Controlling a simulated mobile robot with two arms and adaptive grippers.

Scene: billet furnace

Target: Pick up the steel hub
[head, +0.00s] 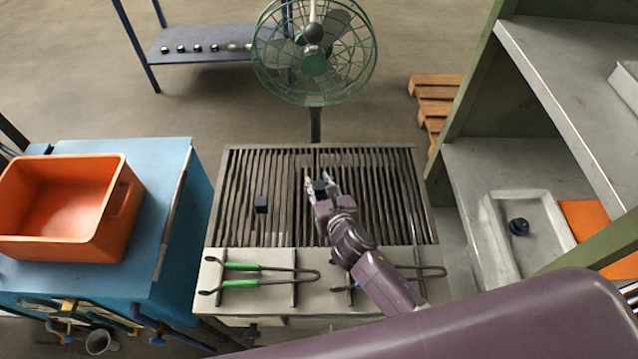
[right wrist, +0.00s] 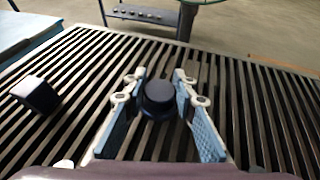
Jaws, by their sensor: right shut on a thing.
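The steel hub (right wrist: 159,97) is a dark, round, stepped piece. In the right wrist view it stands between the two fingers of my right gripper (right wrist: 160,78), over the slatted grate. My right gripper is shut on it. In the head view my right gripper (head: 321,184) is over the middle of the grate (head: 232,226), with the dark hub (head: 319,186) partly hidden between its fingers. I cannot tell whether the hub touches the slats. My left gripper is not in view.
A dark block (head: 261,204) lies left on the grate. Green-handled tongs (head: 245,267) lie on the front ledge. A fan (head: 315,60) stands behind. An orange bin (head: 118,215) is left. A shelf at right holds a tray (head: 497,250) with a dark round part (head: 518,226).

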